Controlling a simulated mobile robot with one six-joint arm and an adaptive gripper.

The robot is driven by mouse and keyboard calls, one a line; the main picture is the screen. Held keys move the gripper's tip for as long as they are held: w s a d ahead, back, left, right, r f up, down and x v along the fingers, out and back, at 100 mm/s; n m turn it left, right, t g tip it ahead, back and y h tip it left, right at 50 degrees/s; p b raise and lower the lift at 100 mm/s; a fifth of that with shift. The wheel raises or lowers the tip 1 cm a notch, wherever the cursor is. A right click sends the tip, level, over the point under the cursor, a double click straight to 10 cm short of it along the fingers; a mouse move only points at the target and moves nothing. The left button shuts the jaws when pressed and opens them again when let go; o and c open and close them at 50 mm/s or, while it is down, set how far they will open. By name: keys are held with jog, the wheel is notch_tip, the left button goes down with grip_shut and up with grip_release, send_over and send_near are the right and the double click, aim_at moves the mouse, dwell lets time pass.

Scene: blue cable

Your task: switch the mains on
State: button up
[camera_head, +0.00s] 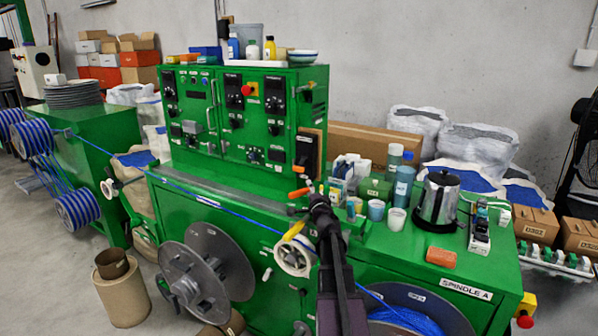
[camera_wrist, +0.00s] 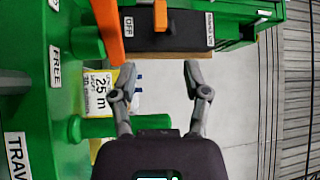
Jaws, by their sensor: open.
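The mains switch is a black box (camera_head: 305,152) on a wooden backing at the right end of the green control cabinet. In the wrist view the black box (camera_wrist: 185,38) shows at the top, with an OFF label, a second white label and an orange lever (camera_wrist: 160,16). My gripper (camera_head: 316,197) is below the box in the head view. In the wrist view my gripper (camera_wrist: 158,69) is open and empty, its fingertips apart from the lever.
An orange bar (camera_wrist: 108,32) stands close to my gripper's left finger in the wrist view. A yellow-and-white 25 m label (camera_wrist: 98,88) and green posts lie left. A kettle (camera_head: 438,200), mugs and bottles stand on the green bench to the right. A blue cable runs along the machine front.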

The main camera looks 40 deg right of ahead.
aim_at(300, 171)
jog(key=shift+w, duration=0.1)
jog(key=p+x, duration=0.2)
jog(key=x, duration=1.1)
jog(key=shift+w+d, duration=0.2)
jog(key=shift+w, duration=0.1)
